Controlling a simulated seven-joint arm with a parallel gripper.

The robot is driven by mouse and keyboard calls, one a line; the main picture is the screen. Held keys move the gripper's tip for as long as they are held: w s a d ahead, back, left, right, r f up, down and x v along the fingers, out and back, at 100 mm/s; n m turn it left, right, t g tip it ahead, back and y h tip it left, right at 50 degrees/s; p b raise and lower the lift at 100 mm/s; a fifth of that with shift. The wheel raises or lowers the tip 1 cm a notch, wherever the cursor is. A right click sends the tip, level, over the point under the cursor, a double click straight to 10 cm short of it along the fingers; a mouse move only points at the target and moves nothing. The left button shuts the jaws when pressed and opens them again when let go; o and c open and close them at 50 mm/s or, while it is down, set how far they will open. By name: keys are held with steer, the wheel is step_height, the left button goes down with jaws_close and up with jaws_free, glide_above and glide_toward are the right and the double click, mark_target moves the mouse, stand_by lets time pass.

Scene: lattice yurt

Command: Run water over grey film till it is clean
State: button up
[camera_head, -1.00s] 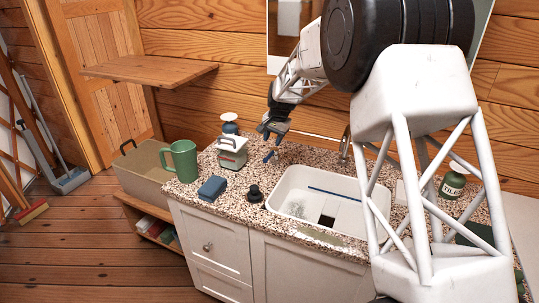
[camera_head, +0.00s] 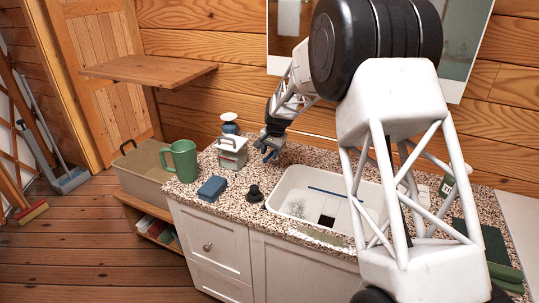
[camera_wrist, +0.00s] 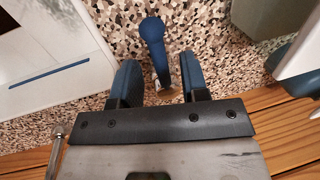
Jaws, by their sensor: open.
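A grey, speckled film (camera_head: 296,208) lies on the left part of the white sink (camera_head: 283,190) floor. The sink has a dark square drain opening and a blue line on its back wall. A blue lever (camera_wrist: 153,38) on a short stem stands on the counter behind the sink's left end. My gripper (camera_head: 268,152) is open above it; in the wrist view the gripper's blue fingers (camera_wrist: 160,85) lie either side of the lever's stem end, apart from it. A metal rod, perhaps the tap (camera_wrist: 55,155), shows at lower left. I see no running water.
A dull patch (camera_head: 322,237) marks the front counter edge.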

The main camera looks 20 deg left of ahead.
steer(key=shift+a+f, duration=0.1)
steer(key=shift+f, duration=0.55)
jaws_close()
